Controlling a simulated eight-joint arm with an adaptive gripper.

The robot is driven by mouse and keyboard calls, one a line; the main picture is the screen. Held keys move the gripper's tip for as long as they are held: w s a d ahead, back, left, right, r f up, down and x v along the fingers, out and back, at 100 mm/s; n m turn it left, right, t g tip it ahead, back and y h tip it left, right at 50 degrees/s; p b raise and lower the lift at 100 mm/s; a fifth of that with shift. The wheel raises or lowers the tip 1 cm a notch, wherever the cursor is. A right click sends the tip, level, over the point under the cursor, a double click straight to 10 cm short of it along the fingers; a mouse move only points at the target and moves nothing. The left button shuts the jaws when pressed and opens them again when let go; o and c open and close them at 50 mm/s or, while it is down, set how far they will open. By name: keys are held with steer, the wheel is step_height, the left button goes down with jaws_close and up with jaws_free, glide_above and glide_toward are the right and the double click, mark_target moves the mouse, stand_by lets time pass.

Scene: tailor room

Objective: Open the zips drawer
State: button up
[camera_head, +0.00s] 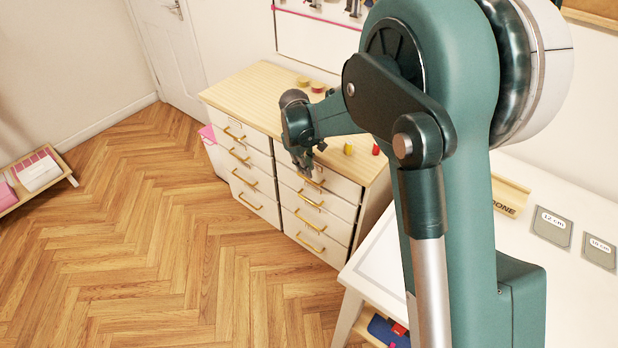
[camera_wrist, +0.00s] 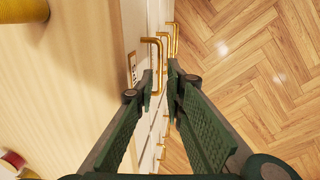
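A white drawer cabinet with a light wood top (camera_head: 262,88) has two columns of drawers with gold handles; all look shut. The drawer labels are too small to read, so I cannot tell which is the zips drawer. My gripper (camera_head: 304,170) is at the front of the top right drawer (camera_head: 335,184). In the wrist view, my gripper (camera_wrist: 161,75) has its two green fingers apart, with a gold handle (camera_wrist: 157,50) between or just beyond the tips. I cannot tell if they touch it. A small label card (camera_wrist: 132,68) sits beside that handle.
Thread spools (camera_head: 318,86) stand on the cabinet top. A white table (camera_head: 560,205) with size cards stands at the right. A pink-and-white item (camera_head: 38,170) lies on a low shelf at the left. The wood floor before the drawers (camera_head: 190,235) is clear.

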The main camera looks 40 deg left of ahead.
mark_target(309, 180)
step_height(309, 180, down, 6)
steer(key=w+b, duration=0.1)
steer(key=shift+f, duration=0.2)
stand_by(0.3)
jaws_close()
steer(key=s, duration=2.9)
steer(key=shift+b, duration=0.4)
steer(key=shift+d, duration=0.1)
jaws_free()
